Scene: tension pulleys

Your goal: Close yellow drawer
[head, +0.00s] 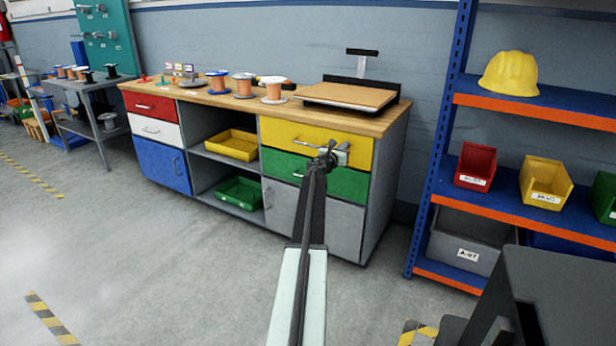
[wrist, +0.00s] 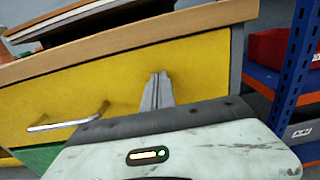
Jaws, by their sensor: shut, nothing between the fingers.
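The yellow drawer (head: 290,133) is the top drawer at the right end of the workbench, with a silver bar handle (wrist: 68,123) on its front. Its front looks flush or nearly flush under the wooden worktop; any small gap is too fine to tell. My gripper (head: 343,150) is in front of the right part of the drawer front, to the right of the handle. In the wrist view, the fingertips (wrist: 160,76) are together, empty, and point at the yellow face. I cannot tell whether they touch it.
A green drawer (head: 350,184) and a grey door (head: 345,228) are below. The worktop (head: 222,98) carries spools and a flat-topped device (head: 350,95). A blue shelf rack (head: 440,150) with bins stands to the right. The floor left of my arm is clear.

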